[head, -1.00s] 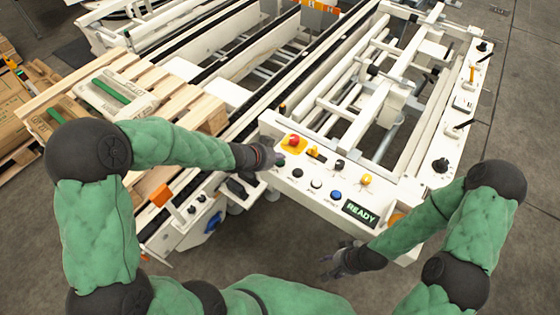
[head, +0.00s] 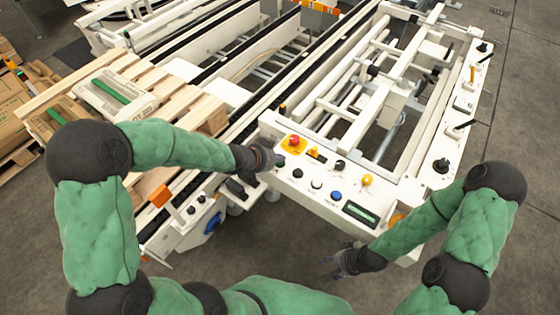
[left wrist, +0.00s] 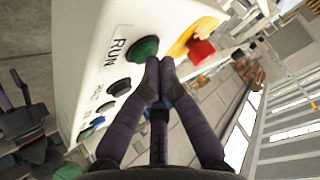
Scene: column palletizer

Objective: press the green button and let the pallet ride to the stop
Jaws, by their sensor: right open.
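The green button (left wrist: 142,50), beside the word RUN, is on the white control panel (head: 311,196). In the head view my left gripper (head: 277,159) is at the panel's left end and largely covers that button. In the left wrist view the left gripper (left wrist: 160,80) has its fingertips together, with nothing between them, close by the button; I cannot tell whether they touch it. My right gripper (head: 338,265) is open and empty, low in front of the panel. I cannot make out the stop.
A red emergency knob (head: 294,141) on a yellow plate sits close to the green button. Black, white, blue and yellow controls and a display (head: 360,213) are further right. The white conveyor frame (head: 345,110) stands behind the panel. Grey floor is open at the far right.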

